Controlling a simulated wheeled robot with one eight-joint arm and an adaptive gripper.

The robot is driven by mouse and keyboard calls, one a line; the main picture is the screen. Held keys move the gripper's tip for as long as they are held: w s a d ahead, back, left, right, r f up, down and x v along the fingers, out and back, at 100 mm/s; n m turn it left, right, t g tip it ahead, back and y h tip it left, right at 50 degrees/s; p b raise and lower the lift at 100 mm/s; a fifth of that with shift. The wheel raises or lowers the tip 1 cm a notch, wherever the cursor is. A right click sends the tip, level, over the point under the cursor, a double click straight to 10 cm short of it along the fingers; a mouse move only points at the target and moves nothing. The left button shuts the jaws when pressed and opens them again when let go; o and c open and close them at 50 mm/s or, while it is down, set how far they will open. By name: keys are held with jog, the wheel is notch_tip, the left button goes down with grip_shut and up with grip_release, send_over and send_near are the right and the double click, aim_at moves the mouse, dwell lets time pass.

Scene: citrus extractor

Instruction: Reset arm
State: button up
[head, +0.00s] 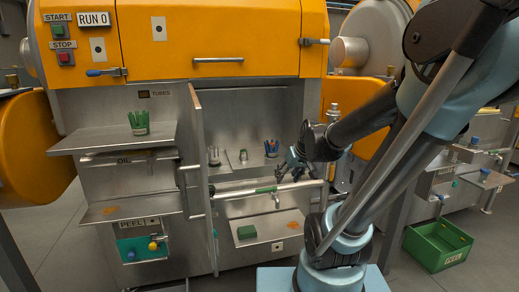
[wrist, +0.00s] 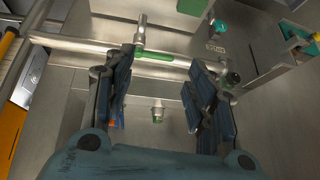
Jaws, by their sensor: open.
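My arm reaches in from the right in the head view. My gripper (head: 287,172) is at the front of the machine's open bay, above the horizontal steel pipe (head: 300,186). In the wrist view, my gripper (wrist: 165,70) has its two dark fingers spread wide apart, with nothing held between them. The pipe with its green band (wrist: 153,56) crosses beyond the fingers.
The orange-topped extractor (head: 220,40) has an open steel door (head: 197,150). A cup of blue tubes (head: 271,148) stands in the bay near my gripper. A green crate (head: 438,246) is on the floor.

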jog(key=s+d+f+m+g+h, duration=0.1)
jog(key=s+d, duration=0.3)
jog(key=s, duration=0.4)
jog(key=s+d+f+m+g+h, duration=0.2)
jog(key=s+d+f, duration=0.1)
jog(key=s, duration=0.6)
jog(key=shift+s+d+f+g, duration=0.3)
jog(key=shift+d+f, duration=0.1)
jog(key=shift+d, duration=0.2)
jog(key=shift+w+f, duration=0.2)
jog(key=shift+w, duration=0.3)
